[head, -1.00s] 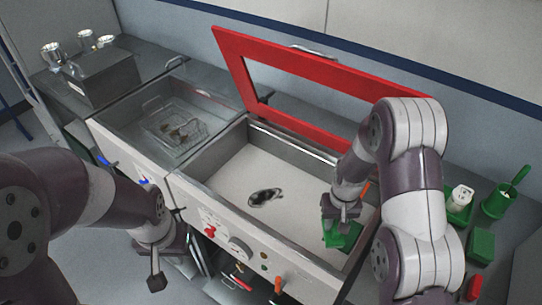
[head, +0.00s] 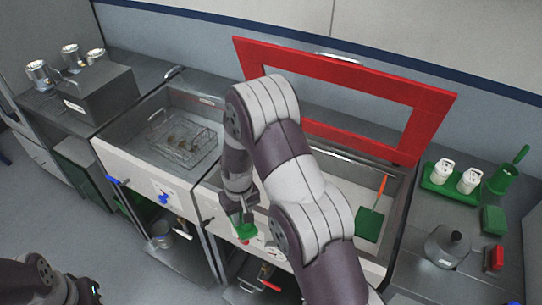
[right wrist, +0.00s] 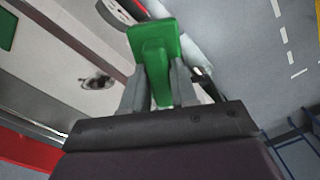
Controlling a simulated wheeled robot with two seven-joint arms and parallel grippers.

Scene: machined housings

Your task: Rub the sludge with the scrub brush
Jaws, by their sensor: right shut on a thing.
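My right gripper (head: 240,212) is shut on the green scrub brush (head: 243,231). The brush also shows in the right wrist view (right wrist: 155,55), between the two fingers (right wrist: 155,90). In the head view the gripper hangs by the front edge of the basin, near the front panel. The dark sludge (right wrist: 97,82) is a small patch on the pale basin floor in the right wrist view, apart from the brush. In the head view my right arm hides the sludge. Only part of my left arm shows at the lower left, and its gripper is out of view.
A green scraper with an orange handle (head: 369,224) lies in the right part of the basin. The red lid frame (head: 345,75) stands open behind. A wire basket (head: 182,138) sits in the left basin. Bottles in a green tray (head: 440,188) stand on the right counter.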

